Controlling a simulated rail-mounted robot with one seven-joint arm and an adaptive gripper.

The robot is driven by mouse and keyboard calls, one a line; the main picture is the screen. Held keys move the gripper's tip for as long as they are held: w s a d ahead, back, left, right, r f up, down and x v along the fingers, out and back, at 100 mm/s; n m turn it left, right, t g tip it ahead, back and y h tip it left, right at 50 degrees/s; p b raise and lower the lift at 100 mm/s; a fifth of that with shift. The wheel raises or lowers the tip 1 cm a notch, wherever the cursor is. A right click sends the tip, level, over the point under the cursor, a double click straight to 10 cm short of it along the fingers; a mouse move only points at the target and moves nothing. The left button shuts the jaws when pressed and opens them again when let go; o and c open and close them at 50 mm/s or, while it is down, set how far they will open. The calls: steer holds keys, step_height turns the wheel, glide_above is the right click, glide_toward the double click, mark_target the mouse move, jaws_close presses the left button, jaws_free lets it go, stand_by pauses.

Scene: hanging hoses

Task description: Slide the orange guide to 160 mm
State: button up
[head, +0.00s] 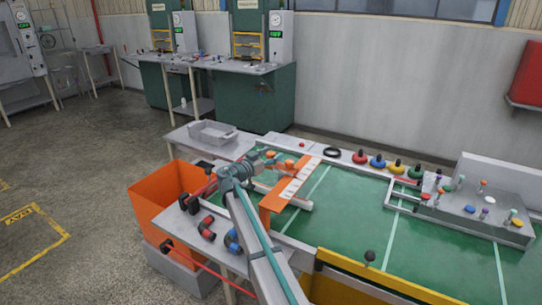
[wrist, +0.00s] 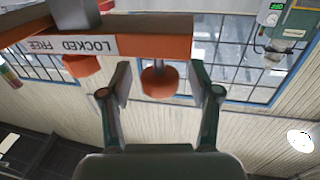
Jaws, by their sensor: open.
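The orange guide (head: 273,204) is a long bar lying across the near left of the green table, with a pale marked strip along it. In the wrist view an orange bar (wrist: 150,46) with a "LOCKED FREE" label crosses the top. A round orange knob (wrist: 160,82) on a short stem hangs from it, in line with the gap between my fingers. My gripper (wrist: 161,92) is open, one finger on each side of the knob in the picture. I cannot tell contact. In the head view my gripper (head: 268,158) is by the guide's far left part. The scale numbers are too small to read.
A second orange knob (wrist: 82,65) sits left along the bar. Coloured knobs (head: 377,161) line the table's back edge. A grey block with pegs (head: 470,208) stands at the right. An orange bin (head: 160,200) is at the left. The green surface (head: 345,215) right of the guide is mostly clear.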

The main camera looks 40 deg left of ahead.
steer(key=s, duration=1.2)
steer(key=shift+a, duration=0.2)
